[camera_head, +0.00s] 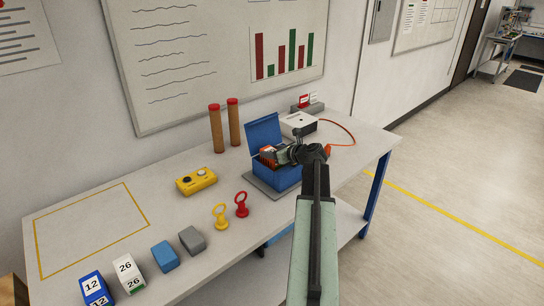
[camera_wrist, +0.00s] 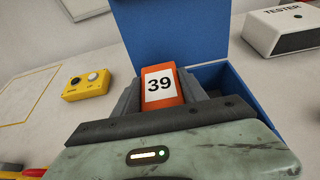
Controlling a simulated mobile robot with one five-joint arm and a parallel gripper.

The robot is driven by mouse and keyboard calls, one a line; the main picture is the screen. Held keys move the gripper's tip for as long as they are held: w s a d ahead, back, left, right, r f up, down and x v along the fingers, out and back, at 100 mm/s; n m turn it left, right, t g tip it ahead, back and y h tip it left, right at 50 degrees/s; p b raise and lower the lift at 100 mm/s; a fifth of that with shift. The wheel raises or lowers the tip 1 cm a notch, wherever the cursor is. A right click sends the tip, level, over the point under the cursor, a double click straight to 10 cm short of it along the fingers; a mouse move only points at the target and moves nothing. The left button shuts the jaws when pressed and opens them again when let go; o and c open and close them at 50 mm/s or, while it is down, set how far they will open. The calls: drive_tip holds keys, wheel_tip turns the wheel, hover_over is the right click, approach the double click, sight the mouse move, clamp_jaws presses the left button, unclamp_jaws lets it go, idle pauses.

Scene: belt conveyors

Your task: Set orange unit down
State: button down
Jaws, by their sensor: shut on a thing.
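The orange unit (camera_wrist: 160,88) carries a white label with 39. My gripper (camera_wrist: 162,103) is shut on it, with a grey finger on either side. In the head view the gripper (camera_head: 274,156) and the orange unit (camera_head: 267,152) are at the opening of the blue box (camera_head: 276,177), whose lid (camera_head: 263,131) stands open behind them. The gripper hides the unit's lower part and much of the box's inside. I cannot tell whether the unit touches the box floor.
A yellow outlined area (camera_head: 146,225) at the table's left is empty. The white tester (camera_head: 299,124) is behind right. Numbered blocks (camera_head: 129,274) line the front left.

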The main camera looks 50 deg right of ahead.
drive_tip(key=shift+f+b, duration=0.6)
drive_tip(key=shift+b, duration=0.05)
drive_tip(key=shift+r, duration=0.1)
drive_tip(key=c, duration=0.6)
unclamp_jaws()
drive_tip(key=shift+r, duration=0.15)
drive_tip(key=shift+s+a+r+p, duration=0.1)
drive_tip(key=shift+s+r+p, duration=0.4)
drive_tip(key=shift+r+p, duration=0.5)
drive_tip(key=shift+f+p+v, duration=0.15)
drive_tip(key=shift+p+v, duration=0.85)
drive_tip(key=shift+v, duration=1.65)
drive_tip(key=shift+f+p+v, duration=0.15)
drive_tip(key=shift+p+v, duration=0.8)
drive_tip(key=shift+v, duration=1.75)
